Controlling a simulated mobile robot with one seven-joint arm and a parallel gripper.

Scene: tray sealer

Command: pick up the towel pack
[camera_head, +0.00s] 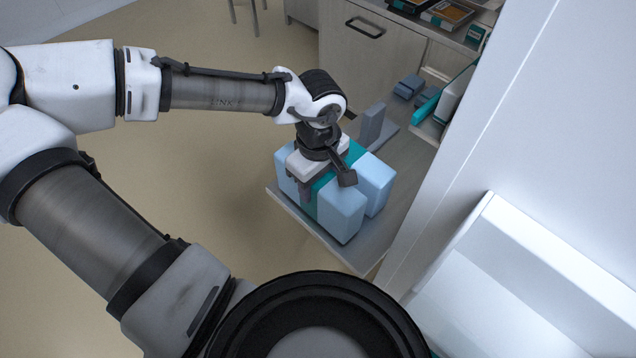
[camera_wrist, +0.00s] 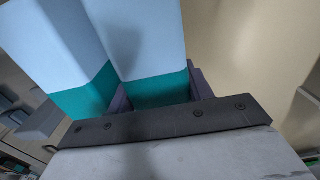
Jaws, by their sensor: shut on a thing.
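The towel pack (camera_head: 341,212) is a pair of light blue blocks wrapped with a teal band, at the near end of a grey shelf board in the head view. My gripper (camera_head: 322,185) is above it, pointing down, with its fingers at the teal band. In the wrist view the towel pack (camera_wrist: 138,38) fills the upper left, and the dark fingers of my gripper (camera_wrist: 160,90) are against the band between and beside the blue blocks. My gripper is shut on the towel pack. Whether the pack touches the board cannot be told.
The grey board (camera_head: 345,250) runs back under the pack, with a grey upright block (camera_head: 372,124) behind it. A white wall panel (camera_head: 500,120) and a white open bin (camera_head: 520,270) stand close on the right. A cabinet (camera_head: 360,60) is behind. Open floor (camera_head: 215,190) lies left.

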